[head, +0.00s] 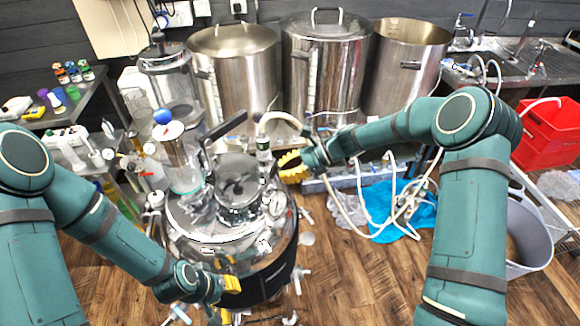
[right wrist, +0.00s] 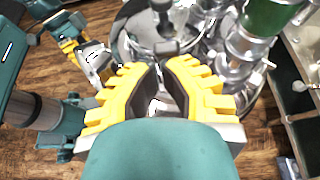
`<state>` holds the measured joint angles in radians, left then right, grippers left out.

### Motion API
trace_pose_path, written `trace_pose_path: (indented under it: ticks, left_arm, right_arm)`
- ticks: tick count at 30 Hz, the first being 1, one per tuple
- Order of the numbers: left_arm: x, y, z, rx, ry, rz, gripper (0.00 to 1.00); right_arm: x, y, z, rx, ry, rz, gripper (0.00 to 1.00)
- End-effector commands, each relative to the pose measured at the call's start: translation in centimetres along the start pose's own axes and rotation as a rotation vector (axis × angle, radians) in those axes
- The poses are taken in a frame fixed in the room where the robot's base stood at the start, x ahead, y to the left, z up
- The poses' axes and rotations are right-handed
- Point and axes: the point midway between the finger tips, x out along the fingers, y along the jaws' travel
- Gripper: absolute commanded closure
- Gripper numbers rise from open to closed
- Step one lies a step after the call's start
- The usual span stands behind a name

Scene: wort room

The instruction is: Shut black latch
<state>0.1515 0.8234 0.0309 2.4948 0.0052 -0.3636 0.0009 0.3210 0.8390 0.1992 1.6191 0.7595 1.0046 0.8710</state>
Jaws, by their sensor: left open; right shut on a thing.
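The steel vessel (head: 215,240) stands at the centre of the head view, with a round hatch lid (head: 238,178) on its top. A black lever (head: 222,125) rises at a slant behind the lid. My right gripper (head: 284,166) is at the right side of the hatch, its yellow fingers closed in; in the right wrist view its fingertips (right wrist: 165,68) flank a small dark piece (right wrist: 165,47), seemingly the black latch. The fingers hide most of that contact. My left gripper (head: 230,276) is open and low at the vessel's front edge, apart from the hatch.
A glass cylinder (head: 183,165) with a blue ball stands on the vessel left of the hatch. A pale hose (head: 280,118) arches close behind my right gripper. Large steel pots (head: 325,70) stand behind.

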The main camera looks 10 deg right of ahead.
Motion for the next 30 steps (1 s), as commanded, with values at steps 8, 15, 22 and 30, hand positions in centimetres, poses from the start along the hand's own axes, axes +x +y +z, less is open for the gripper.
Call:
trace_pose_path:
  ticks: [8,15,22,30]
  left_arm:
    - [-0.3,0.1,0.0,-0.001,-0.001,0.000,0.63]
    - [-0.8,0.2,-0.1,-0.002,0.000,0.000,0.63]
    - [-1.5,0.5,-0.2,-0.001,0.000,0.000,0.63]
    - [-1.4,0.5,-0.2,-0.002,0.000,0.000,0.63]
  right_arm:
    - [0.2,0.0,0.1,0.006,-0.009,-0.001,1.00]
    - [-0.1,0.0,0.7,0.005,-0.010,0.000,1.00]
    - [-0.5,0.0,1.6,0.005,-0.011,0.000,1.00]
    - [-0.5,0.0,1.6,0.005,-0.011,0.000,1.00]
